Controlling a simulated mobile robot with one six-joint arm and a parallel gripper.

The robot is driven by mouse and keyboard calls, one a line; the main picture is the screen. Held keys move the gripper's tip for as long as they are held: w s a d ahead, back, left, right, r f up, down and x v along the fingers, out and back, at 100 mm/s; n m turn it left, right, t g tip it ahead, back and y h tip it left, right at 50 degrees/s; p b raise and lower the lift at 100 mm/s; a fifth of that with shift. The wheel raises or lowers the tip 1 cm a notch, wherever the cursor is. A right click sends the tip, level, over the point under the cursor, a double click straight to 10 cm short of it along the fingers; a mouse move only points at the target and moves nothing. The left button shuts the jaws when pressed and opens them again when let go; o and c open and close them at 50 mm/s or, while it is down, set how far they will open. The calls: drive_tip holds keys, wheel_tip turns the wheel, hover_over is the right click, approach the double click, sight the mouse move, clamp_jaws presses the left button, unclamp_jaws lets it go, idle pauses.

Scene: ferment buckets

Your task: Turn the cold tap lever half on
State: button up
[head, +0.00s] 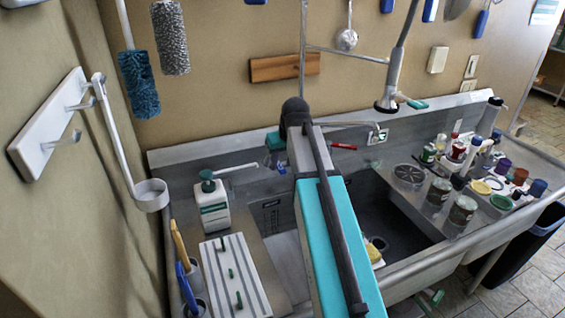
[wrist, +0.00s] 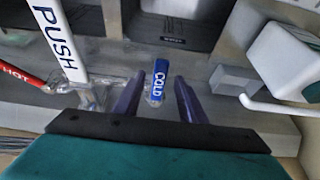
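The cold tap lever (wrist: 159,80) is a short blue handle marked COLD, in the middle of the wrist view. My gripper (wrist: 157,88) is open, with one dark purple finger on each side of the lever. A gap shows between each finger and the lever, so I see no contact. In the head view my arm hides most of the tap area, and I cannot make out the cold lever clearly there. The red lever marked HOT (wrist: 22,77) is at the left of the wrist view and also shows in the head view (head: 343,146).
A white pump dispenser (head: 214,210) with a long spout is left of my arm. Several jars (head: 439,192) crowd the right drainboard. A hanging sprayer (head: 388,100) is above right.

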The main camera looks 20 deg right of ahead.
drive_tip(key=shift+w+f, duration=0.2)
drive_tip(key=shift+f, duration=0.35)
